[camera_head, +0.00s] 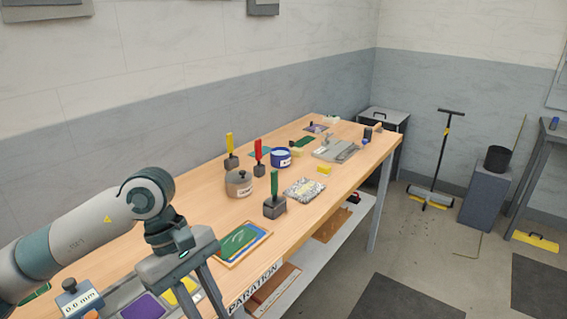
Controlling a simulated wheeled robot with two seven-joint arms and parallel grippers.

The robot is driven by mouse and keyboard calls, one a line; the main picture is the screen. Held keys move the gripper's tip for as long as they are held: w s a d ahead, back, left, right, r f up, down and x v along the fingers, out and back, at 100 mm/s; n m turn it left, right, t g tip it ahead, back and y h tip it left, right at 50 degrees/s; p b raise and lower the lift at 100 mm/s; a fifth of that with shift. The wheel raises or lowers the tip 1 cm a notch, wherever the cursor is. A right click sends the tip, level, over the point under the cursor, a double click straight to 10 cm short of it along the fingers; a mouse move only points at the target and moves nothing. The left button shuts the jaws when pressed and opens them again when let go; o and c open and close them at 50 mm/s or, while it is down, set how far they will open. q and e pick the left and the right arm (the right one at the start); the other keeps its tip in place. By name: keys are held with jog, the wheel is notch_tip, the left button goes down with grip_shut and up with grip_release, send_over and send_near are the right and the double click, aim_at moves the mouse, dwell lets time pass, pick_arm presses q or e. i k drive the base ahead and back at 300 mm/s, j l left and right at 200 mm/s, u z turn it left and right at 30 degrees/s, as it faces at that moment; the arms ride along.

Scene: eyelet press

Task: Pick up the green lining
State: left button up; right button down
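My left gripper (203,302) comes in from the left and points down over the near part of the workbench. Its two fingers look spread apart, with nothing seen between them, and the tips reach the bottom edge of the picture. Several flat green pieces show, and I cannot tell which is the lining. One green sheet (236,246) lies in a shallow wooden-framed tray just right of the gripper. Another green piece (303,142) lies at the far end of the bench. A green bit (36,293) shows at the lower left, partly hidden by my arm. My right gripper is not in view.
A purple piece (144,307) and a yellow piece (184,291) lie near the gripper. Block-based tools with green (274,199), red (258,152) and yellow handles stand upright. A round grey pot (238,186), a blue pot (281,159) and a silvery packet (304,190) sit beyond.

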aim_at(229, 245)
jog(key=k+l, duration=0.2)
jog(key=k, duration=0.25)
jog(key=k+l, duration=0.2)
jog(key=k, duration=0.25)
